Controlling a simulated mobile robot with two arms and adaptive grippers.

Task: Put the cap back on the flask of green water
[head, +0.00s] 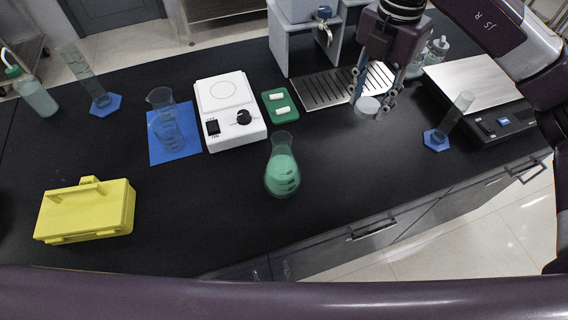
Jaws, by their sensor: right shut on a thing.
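The flask of green water (282,172) stands upright and uncapped on the black bench, near the middle of the head view. My right gripper (373,106) is to the right of the flask and above the bench. It is shut on a pale, round cap (367,106), held between its fingertips. The cap is apart from the flask's mouth. My left gripper is not in view.
A white stirrer (231,110) stands behind the flask, with a green tray (280,105) beside it. A yellow case (86,210) and glassware on a blue mat (173,149) are to the left. A balance (483,92) and blue-footed cylinder (436,139) are right. Bench around the flask is clear.

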